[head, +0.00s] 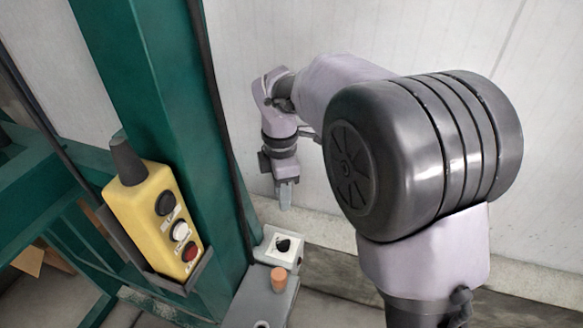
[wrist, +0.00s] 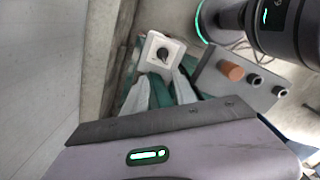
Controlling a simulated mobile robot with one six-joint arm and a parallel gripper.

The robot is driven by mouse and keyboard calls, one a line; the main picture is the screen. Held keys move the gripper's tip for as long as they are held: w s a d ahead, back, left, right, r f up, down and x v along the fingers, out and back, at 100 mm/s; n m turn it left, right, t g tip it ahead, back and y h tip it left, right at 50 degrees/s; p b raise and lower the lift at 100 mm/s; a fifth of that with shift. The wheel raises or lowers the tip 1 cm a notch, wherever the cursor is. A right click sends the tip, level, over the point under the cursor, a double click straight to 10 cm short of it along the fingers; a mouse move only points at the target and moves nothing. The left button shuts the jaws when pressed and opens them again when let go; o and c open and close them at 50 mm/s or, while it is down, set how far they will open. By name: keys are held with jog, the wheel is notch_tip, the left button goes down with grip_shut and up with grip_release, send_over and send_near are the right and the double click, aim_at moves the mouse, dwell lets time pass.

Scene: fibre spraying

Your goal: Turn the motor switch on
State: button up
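The switch is a white square box with a black rotary knob (head: 283,245), mounted at the foot of the green post. In the wrist view the same switch (wrist: 163,52) lies just beyond my fingertips. My gripper (head: 286,206) points down above the switch and apart from it in the head view. In the wrist view my gripper (wrist: 163,80) shows two grey fingers spread with a gap between them, empty. The knob's pointer direction is too small to read surely.
A yellow control box (head: 155,222) with black, white and red buttons hangs on the green post (head: 160,110). A grey panel (head: 262,302) with an orange cylindrical knob (head: 279,279) sits just below the switch. A pale wall (head: 270,35) stands behind.

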aim_at(283, 242)
jog(key=f+b, duration=0.2)
jog(key=f, duration=0.3)
jog(key=f+b, duration=0.3)
jog(key=f, duration=0.3)
jog(key=s+f+b, duration=0.1)
jog(key=f+b, duration=0.2)
jog(key=f, duration=0.3)
jog(key=shift+a+f, duration=0.15)
jog(key=shift+f, duration=0.05)
jog(key=shift+c, duration=0.4)
grip_shut()
